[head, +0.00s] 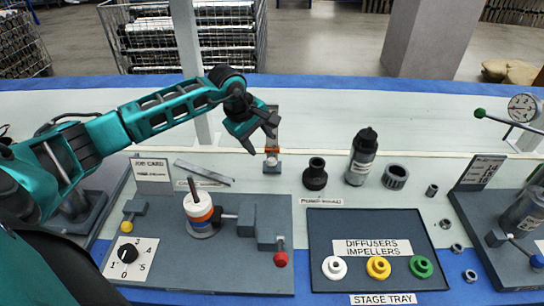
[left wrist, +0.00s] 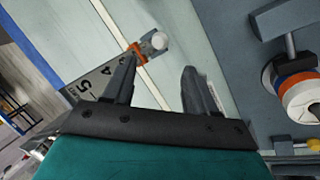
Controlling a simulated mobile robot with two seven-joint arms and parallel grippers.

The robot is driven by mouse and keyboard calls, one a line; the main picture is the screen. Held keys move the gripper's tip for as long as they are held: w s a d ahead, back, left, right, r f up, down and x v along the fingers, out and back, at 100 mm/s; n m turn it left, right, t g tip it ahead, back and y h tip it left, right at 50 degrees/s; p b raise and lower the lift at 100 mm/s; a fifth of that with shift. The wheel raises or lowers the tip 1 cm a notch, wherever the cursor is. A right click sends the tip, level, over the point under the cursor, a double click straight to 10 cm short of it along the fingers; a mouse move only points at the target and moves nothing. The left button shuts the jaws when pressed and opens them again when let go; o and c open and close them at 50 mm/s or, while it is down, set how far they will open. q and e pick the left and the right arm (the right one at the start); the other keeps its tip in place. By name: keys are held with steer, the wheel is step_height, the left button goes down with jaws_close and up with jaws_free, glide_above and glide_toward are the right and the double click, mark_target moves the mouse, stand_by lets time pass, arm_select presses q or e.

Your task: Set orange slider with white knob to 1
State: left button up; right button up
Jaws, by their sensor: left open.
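The orange slider (head: 271,150) sits low on an upright scale post (head: 272,118) behind the grey base plate. Its white knob (head: 271,160) faces the front. In the left wrist view the orange slider (left wrist: 137,47) and the round white knob (left wrist: 160,41) show beyond my fingertips, with the numbered scale plate (left wrist: 88,85) partly behind a finger. My left gripper (head: 262,135) is open and empty, just left of the post. It also shows in the left wrist view (left wrist: 159,68). I cannot read which number the slider is at. My right gripper is not in view.
The base plate (head: 265,225) carries a ringed stack (head: 201,212), a red knob (head: 281,259) and a dial (head: 128,254). A stage tray (head: 320,222) lies to its right.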

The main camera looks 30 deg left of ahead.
mark_target(270, 160)
arm_select(q)
steer(key=b+x, duration=0.1)
steer(key=x, duration=0.9)
steer(key=shift+w+f+b, duration=0.1)
steer(key=shift+b, duration=0.2)
jaws_close()
